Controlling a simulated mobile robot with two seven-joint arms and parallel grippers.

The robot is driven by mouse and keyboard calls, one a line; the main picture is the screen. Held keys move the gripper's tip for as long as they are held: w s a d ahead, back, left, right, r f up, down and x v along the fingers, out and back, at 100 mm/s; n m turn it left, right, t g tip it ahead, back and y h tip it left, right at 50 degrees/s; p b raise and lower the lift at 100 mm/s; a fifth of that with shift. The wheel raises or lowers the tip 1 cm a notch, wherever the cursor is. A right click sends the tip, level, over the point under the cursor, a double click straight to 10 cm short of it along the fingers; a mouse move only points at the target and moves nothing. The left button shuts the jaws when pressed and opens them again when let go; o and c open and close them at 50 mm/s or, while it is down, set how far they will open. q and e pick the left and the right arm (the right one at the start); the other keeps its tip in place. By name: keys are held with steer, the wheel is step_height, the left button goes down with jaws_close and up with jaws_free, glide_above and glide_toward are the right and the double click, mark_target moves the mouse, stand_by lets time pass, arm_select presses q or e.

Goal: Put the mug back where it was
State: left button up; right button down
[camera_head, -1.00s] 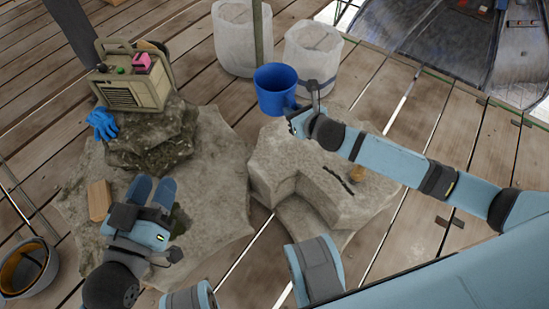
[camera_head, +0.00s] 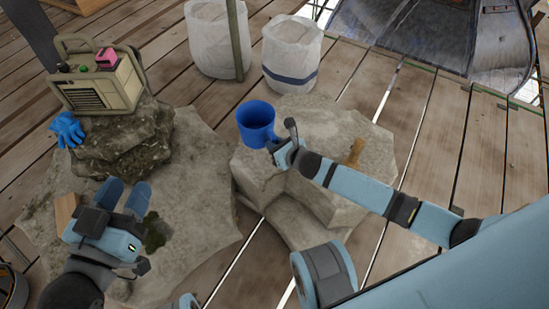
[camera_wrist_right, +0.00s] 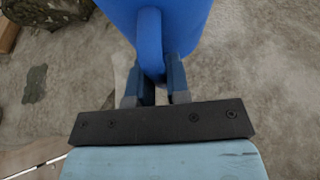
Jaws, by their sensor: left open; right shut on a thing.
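The blue mug (camera_head: 256,122) is upright at the back left of the pale stepped stone block (camera_head: 322,205). I cannot tell whether its base touches the stone. My right gripper (camera_head: 276,148) is shut on the mug's handle, on its right side. In the right wrist view, the two fingers (camera_wrist_right: 156,82) close around the blue handle (camera_wrist_right: 150,42), and the mug body (camera_wrist_right: 185,20) fills the top. My left gripper (camera_head: 124,192) is open and empty above the flat stone slab (camera_head: 195,195).
A beige radio (camera_head: 100,82) stands on a dark mossy rock (camera_head: 130,140), with blue gloves (camera_head: 68,130) beside it. Two white sacks (camera_head: 292,55) stand behind the block. A wooden-handled tool (camera_head: 356,151) lies on the block, right of my right arm. A wooden piece (camera_head: 66,208) lies left.

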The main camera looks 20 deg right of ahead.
step_height(320, 180, down, 4)
steer(key=shift+f+b, duration=0.25)
steer(key=shift+b, duration=0.9)
steer(key=shift+f, duration=0.25)
steer(key=shift+r, duration=0.1)
arm_select(q)
steer(key=shift+w+a+r+m+t+h, duration=0.2)
steer(key=shift+w+m+t, duration=0.1)
steer(key=shift+m, duration=0.2)
steer(key=shift+w+a+r+m+t+h, duration=0.15)
steer(key=shift+w+m+t, duration=0.15)
steer(key=shift+m, duration=0.2)
arm_select(e)
steer(key=c, duration=1.1)
jaws_free()
arm_select(q)
steer(key=shift+f, duration=0.15)
steer(key=shift+s, duration=0.1)
